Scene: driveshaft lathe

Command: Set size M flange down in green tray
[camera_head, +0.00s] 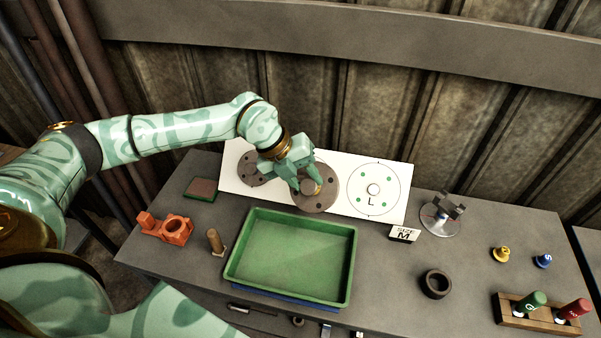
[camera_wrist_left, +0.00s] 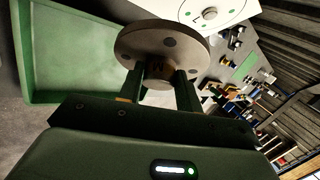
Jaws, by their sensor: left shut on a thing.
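The grey-brown size M flange (camera_head: 318,203) is a round disc with bolt holes and a short hub. My left gripper (camera_head: 311,187) is shut on its hub; the fingers (camera_wrist_left: 161,88) grip both sides of the hub in the wrist view, where the disc (camera_wrist_left: 150,42) shows beyond them. The flange overlaps the white board's front edge, behind the green tray; the exact gap beneath it is unclear. The green tray (camera_head: 351,262) is empty and stands at the table's front middle. It also shows in the wrist view (camera_wrist_left: 27,60). My right gripper is out of view.
Another flange (camera_head: 249,168) sits on the white board (camera_head: 400,200), whose L spot is bare. A wooden peg (camera_head: 214,240) and orange fixture (camera_head: 168,229) stand left of the tray. A size M sign (camera_head: 404,233), dark ring (camera_head: 436,284) and screwdriver rack (camera_head: 540,320) are to the right.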

